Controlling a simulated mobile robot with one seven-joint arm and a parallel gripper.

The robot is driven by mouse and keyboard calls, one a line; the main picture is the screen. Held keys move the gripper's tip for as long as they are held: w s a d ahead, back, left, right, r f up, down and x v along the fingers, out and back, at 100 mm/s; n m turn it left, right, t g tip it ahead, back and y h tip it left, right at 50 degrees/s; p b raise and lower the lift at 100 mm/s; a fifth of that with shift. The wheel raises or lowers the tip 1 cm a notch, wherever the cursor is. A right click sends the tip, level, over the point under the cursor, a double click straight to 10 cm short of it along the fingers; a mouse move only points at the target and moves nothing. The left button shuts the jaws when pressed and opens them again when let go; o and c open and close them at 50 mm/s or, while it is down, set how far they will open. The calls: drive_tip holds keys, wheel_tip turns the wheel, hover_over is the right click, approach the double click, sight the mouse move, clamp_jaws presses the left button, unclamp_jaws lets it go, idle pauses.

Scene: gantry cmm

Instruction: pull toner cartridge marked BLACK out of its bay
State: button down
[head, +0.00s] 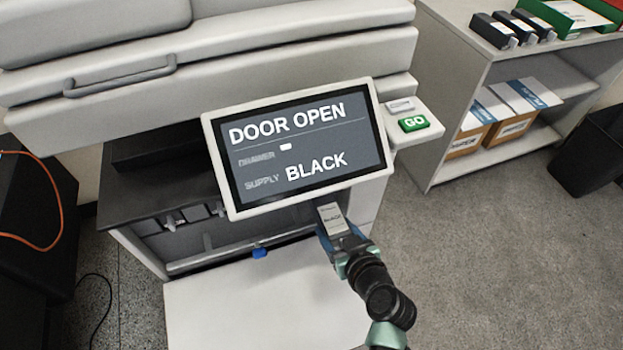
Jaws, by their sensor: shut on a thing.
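The toner cartridge (333,217) shows as a narrow grey end with a small dark label that seems to read BLACK. My gripper (341,240) is shut on this end, at the lower right of the screen. The rest of the cartridge and its bay are hidden behind the screen, so I cannot tell how far it sits inside. Other dark cartridge fronts (183,217) with small light tabs show in the open machine to the left.
The tilted screen (305,145) reads DOOR OPEN and SUPPLY BLACK, and overhangs the bays. The lowered white door (240,305) lies below, with a blue knob (260,252) at its inner edge. A green GO button (413,123) and a shelf (470,75) are at right.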

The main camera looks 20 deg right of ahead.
drive_tip(key=shift+s+d+r, duration=0.1)
drive_tip(key=shift+s, duration=1)
drive_tip(key=p+v, duration=0.2)
drive_tip(key=v, duration=0.4)
drive_tip(key=shift+s, duration=0.4)
drive_tip(key=shift+r, duration=0.15)
